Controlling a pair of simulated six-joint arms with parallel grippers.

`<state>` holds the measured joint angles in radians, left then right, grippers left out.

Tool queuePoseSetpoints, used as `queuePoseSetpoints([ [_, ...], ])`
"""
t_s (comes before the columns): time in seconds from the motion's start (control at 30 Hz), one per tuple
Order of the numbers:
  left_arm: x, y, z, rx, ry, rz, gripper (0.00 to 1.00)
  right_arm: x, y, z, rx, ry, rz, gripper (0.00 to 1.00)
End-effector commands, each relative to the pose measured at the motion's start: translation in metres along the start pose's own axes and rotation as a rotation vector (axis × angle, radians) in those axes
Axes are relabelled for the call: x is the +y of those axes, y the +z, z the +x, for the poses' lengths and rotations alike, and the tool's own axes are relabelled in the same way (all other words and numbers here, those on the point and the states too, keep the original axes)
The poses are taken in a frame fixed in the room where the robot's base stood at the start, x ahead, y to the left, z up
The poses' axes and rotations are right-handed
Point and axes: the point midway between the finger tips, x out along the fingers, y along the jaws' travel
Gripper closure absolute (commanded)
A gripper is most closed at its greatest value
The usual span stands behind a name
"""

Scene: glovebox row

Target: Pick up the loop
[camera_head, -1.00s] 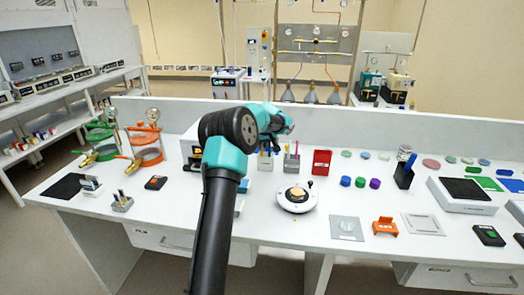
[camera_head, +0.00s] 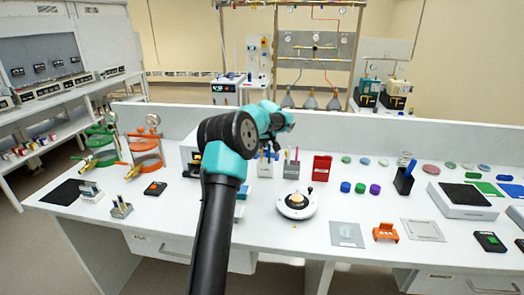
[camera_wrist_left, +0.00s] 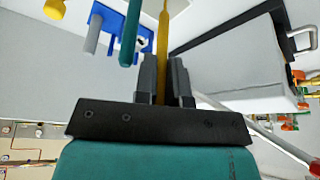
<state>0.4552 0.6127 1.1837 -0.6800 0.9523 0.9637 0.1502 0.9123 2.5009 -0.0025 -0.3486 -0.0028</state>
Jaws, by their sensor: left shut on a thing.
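A slim yellow handle, taken to be the loop (camera_wrist_left: 162,38), stands between the two grey fingers of my left gripper (camera_wrist_left: 163,68) in the left wrist view. The fingers are shut on it. Its far end runs out of the top of the picture, so its tip is not seen. A blue rack (camera_wrist_left: 108,20) lies just left of the handle. In the head view my left arm reaches over the bench, and its wrist hides most of the gripper and the loop. My right gripper is not in view.
A teal rod (camera_wrist_left: 130,32) stands close beside the loop. A white box-like unit (camera_wrist_left: 235,60) is to the right. On the bench are a round white device (camera_head: 297,204), a red holder (camera_head: 321,168) and a grey pen cup (camera_head: 291,169).

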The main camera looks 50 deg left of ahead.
Motion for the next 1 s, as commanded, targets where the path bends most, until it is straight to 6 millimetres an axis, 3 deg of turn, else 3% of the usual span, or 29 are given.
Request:
queuePoseSetpoints([
  [0.2, 0.001, -0.016, -0.038, 0.002, 0.002, -0.002, 1.0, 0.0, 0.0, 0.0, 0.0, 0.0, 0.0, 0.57],
  [0.4, 0.0, -0.025, -0.059, 0.0, 0.0, -0.001, 1.0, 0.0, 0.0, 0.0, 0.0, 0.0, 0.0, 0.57],
  [1.0, 0.0, -0.026, -0.062, -0.001, 0.0, 0.0, 1.0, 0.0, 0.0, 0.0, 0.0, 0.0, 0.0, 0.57],
])
